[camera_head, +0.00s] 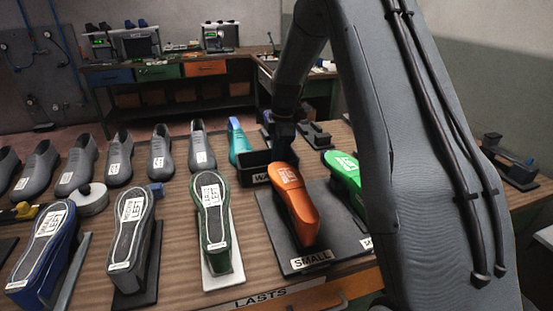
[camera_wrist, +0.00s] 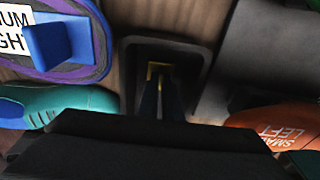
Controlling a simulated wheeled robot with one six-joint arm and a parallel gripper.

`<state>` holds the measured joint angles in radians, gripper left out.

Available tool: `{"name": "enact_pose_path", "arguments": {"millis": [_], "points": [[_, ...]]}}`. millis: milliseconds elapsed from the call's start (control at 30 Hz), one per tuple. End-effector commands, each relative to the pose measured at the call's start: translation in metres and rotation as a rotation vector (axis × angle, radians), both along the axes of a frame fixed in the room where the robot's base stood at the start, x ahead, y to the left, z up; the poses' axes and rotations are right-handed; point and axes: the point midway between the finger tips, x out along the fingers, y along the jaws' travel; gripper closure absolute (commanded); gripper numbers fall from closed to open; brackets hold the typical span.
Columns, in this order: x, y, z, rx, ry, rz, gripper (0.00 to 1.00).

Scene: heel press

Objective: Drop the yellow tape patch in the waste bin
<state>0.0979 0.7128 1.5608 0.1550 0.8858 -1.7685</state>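The waste bin (camera_head: 250,168) is a small dark open box behind the orange last, with a label partly hidden. In the wrist view its dark rim (camera_wrist: 205,52) surrounds my fingertips. My gripper (camera_wrist: 160,88) points down into the bin opening, its two dark fingers close together. The yellow tape patch (camera_wrist: 158,69) shows at the fingertips, with a thin yellow strip between the fingers, so the gripper looks shut on it. In the head view my gripper (camera_head: 284,135) is above the bin's right side, and the patch is not visible there.
An orange last (camera_head: 296,205) stands on a dark "SMALL" board in front of the bin, with a green last (camera_head: 343,172) to its right. A teal shoe form (camera_head: 240,145) stands just behind left. Several grey shoes and upturned lasts fill the left table.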

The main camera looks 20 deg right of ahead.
Motion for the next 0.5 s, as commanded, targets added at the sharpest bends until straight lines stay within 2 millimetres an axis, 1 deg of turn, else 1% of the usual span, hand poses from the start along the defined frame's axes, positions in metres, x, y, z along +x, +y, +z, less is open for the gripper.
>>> {"name": "enact_pose_path", "arguments": {"millis": [133,167,200,233,267,500], "points": [[0.0001,0.0001,-0.0029,0.000,0.000,0.000,1.00],[0.0001,0.0000,-0.0022,0.000,0.000,0.000,0.90],[0.0001,-0.0001,-0.0020,0.000,0.000,0.000,0.83],[0.0001,-0.0001,-0.0020,0.000,0.000,0.000,0.78],[0.0001,-0.0001,-0.0019,0.000,0.000,0.000,0.76],[0.0001,0.0000,-0.0016,0.000,0.000,0.000,0.76]]}}
